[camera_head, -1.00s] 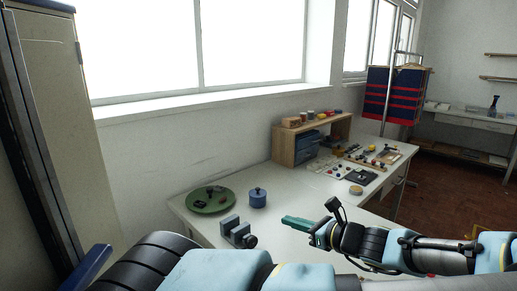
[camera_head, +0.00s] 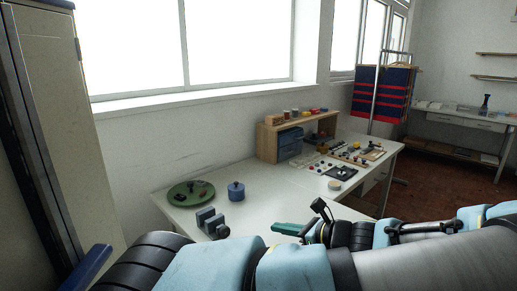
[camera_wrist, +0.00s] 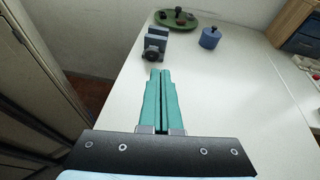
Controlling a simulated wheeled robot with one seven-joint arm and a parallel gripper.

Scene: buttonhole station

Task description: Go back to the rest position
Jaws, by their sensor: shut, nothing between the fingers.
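My gripper (camera_head: 275,228) has green fingers and is over the front part of the white table (camera_head: 262,190). In the wrist view my gripper (camera_wrist: 160,74) shows its two fingers shut together with nothing between them. Its tips point toward a grey vise-like block (camera_wrist: 155,43) with a dark round knob, apart from it. The same grey block (camera_head: 211,222) stands left of my gripper in the head view. My arm reaches in from the right, and its links hide part of the table front.
A green round tray (camera_head: 181,199) with small dark items and a blue lidded pot (camera_head: 236,191) stand at the table's back left. A wooden shelf box (camera_head: 267,144) and several small parts are farther right. A tall cabinet (camera_head: 50,130) is at left. The table middle is clear.

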